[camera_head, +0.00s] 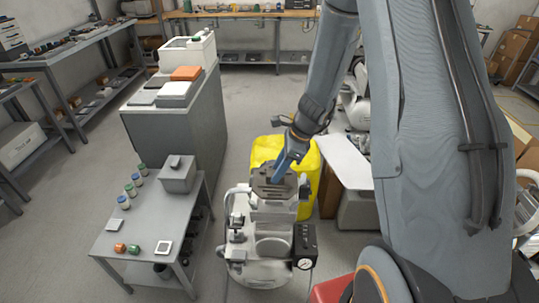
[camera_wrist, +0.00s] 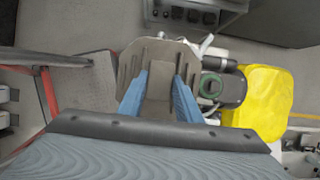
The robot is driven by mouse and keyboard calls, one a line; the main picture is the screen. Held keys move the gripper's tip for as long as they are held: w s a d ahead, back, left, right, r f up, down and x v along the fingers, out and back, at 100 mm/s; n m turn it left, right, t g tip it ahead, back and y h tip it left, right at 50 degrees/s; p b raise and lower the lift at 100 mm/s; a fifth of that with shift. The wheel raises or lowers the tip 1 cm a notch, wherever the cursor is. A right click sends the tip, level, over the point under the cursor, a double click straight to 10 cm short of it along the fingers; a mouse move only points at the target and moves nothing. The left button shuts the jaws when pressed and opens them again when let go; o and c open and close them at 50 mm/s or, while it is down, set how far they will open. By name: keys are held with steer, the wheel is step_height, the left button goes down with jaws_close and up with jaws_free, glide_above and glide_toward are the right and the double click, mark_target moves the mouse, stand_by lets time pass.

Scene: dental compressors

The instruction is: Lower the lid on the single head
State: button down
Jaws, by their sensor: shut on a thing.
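The single-head compressor (camera_head: 262,245) stands on the floor in the middle of the head view, with a pale body, a round gauge and a black box on its right side. Its grey-brown lid (camera_head: 268,191), a slotted plate, is at the far end of the compressor. My gripper (camera_head: 283,170) reaches down onto the lid from above right. In the wrist view the two blue fingers of my gripper (camera_wrist: 160,80) lie on either side of a raised middle part of the lid (camera_wrist: 157,52) and grip it. The lid's exact tilt and its hinge are hard to tell.
A yellow bin (camera_head: 264,150) stands just behind the compressor. A low grey table (camera_head: 140,222) with small jars and boxes is close on the left, with a grey cabinet (camera_head: 175,130) behind it. A white-topped table (camera_head: 342,160) is on the right. Grey floor shows between them.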

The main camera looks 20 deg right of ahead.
steer(key=shift+w, duration=0.5)
steer(key=shift+a+f+b, duration=0.1)
steer(key=shift+f+b, duration=0.75)
steer(key=shift+b, duration=0.05)
step_height(320, 180, down, 4)
steer(key=b, duration=0.3)
steer(key=shift+b, duration=0.4)
steer(key=shift+f, duration=0.25)
steer(key=shift+f, duration=0.25)
stand_by(0.5)
steer(key=c, duration=0.7)
jaws_free()
steer(key=shift+r, duration=0.1)
